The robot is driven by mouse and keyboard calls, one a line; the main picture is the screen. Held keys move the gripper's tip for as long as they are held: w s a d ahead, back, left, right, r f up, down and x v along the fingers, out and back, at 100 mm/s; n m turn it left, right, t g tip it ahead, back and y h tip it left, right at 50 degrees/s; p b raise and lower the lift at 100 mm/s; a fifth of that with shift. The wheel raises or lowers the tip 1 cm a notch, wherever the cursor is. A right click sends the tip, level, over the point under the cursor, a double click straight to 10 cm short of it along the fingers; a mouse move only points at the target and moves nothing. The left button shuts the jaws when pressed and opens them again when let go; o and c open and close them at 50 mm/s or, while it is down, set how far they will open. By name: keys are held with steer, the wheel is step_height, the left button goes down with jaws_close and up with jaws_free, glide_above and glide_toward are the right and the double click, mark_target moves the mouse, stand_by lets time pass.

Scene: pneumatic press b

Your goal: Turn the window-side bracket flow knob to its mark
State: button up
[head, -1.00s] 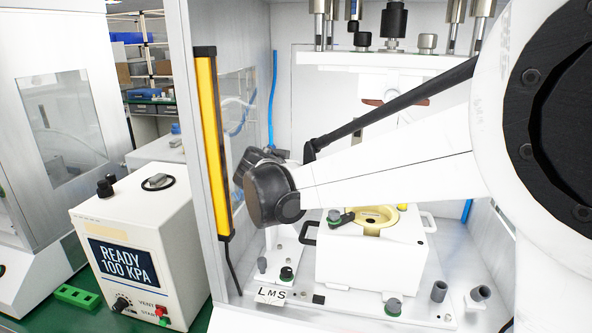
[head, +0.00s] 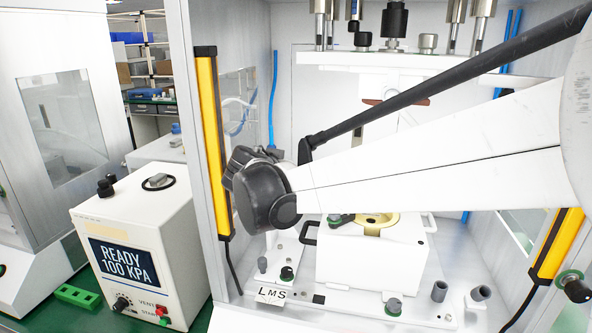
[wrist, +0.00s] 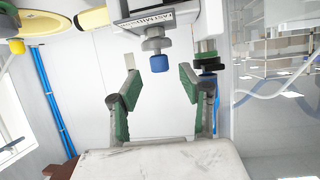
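In the wrist view, a white bracket (wrist: 150,18) with lettering beginning "FAST" hangs at the top centre. A blue-tipped knob (wrist: 158,62) on a grey metal stem points down from it. To its right is a dark knob with a green band (wrist: 208,65). I cannot tell surely which is the window-side one; the dark knob is nearer the clear window. My gripper (wrist: 159,85) is open and empty, its green-padded fingers spread to both sides of the blue knob's line, with no contact visible. In the head view the fingers and bracket knobs are hidden behind my wrist.
The clear window (wrist: 275,75) is at right in the wrist view. In the head view, a yellow light-curtain bar (head: 212,140) stands left of my wrist. A white fixture block (head: 372,262) lies below my arm, with posts and an LMS label plate (head: 270,295) around it.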

steer(key=v, duration=0.7)
steer(key=shift+s, duration=0.35)
steer(key=shift+r, duration=0.15)
steer(key=s+d+f+n+g+y, duration=0.1)
steer(key=s+d+f+g, duration=0.25)
steer(key=s+d, duration=0.7)
steer(key=s+d+f+n+g+y, duration=0.15)
steer(key=s+d+f, duration=0.35)
steer(key=s+d, duration=0.55)
steer(key=s+d+f+y, duration=0.1)
steer(key=s+d+f, duration=0.3)
steer(key=s, duration=0.3)
steer(key=shift+s+f+n+g, duration=0.3)
steer(key=shift+s+f+n, duration=0.1)
steer(key=shift+f+n, duration=0.1)
